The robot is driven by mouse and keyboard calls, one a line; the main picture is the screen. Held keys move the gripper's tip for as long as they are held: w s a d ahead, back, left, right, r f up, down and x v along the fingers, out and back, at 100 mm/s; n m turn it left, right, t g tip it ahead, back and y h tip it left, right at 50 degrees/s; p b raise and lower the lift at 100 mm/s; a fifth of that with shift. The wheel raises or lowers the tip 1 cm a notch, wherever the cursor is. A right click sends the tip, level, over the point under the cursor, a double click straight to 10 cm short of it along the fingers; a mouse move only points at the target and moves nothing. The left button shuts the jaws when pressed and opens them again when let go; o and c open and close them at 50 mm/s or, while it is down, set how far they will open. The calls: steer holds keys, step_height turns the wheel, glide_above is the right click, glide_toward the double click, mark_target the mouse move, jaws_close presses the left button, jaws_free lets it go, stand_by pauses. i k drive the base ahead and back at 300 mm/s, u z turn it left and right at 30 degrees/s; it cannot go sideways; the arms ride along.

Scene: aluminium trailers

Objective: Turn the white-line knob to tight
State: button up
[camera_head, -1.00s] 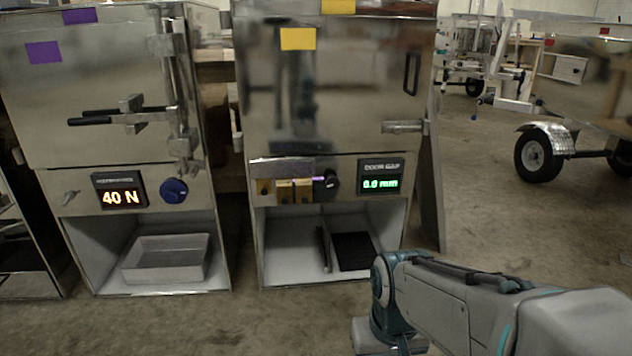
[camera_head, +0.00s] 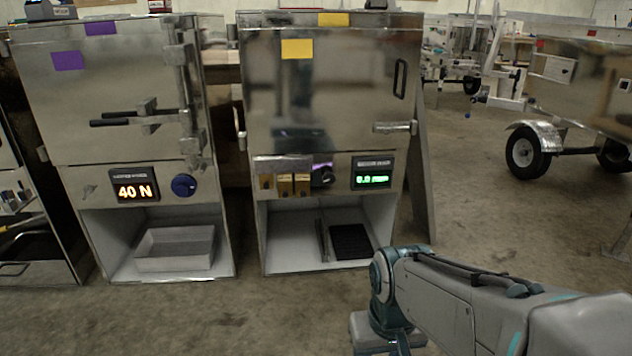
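A black round knob (camera_head: 322,176) sits on the control strip of the right steel cabinet (camera_head: 330,90), left of a green display (camera_head: 373,173) reading about 0.0 mm. A blue round knob (camera_head: 184,185) sits on the left steel cabinet (camera_head: 95,110), right of an orange display (camera_head: 134,191) reading 40 N. Both knobs are too small to tell which bears a white line or how either is turned. My arm reaches in from the lower right, well short of both cabinets.
Wooden-looking blocks (camera_head: 285,185) stand out left of the black knob. A grey tray (camera_head: 175,248) and a black slotted pad (camera_head: 350,242) lie in the lower bays. A trailer (camera_head: 580,90) stands at right. The floor before the cabinets is clear.

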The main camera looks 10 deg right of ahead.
mark_target(329, 178)
steer(key=u, duration=0.95)
steer(key=i, duration=0.85)
steer(key=z, duration=0.45)
steer(key=i, duration=0.7)
steer(key=z, duration=0.55)
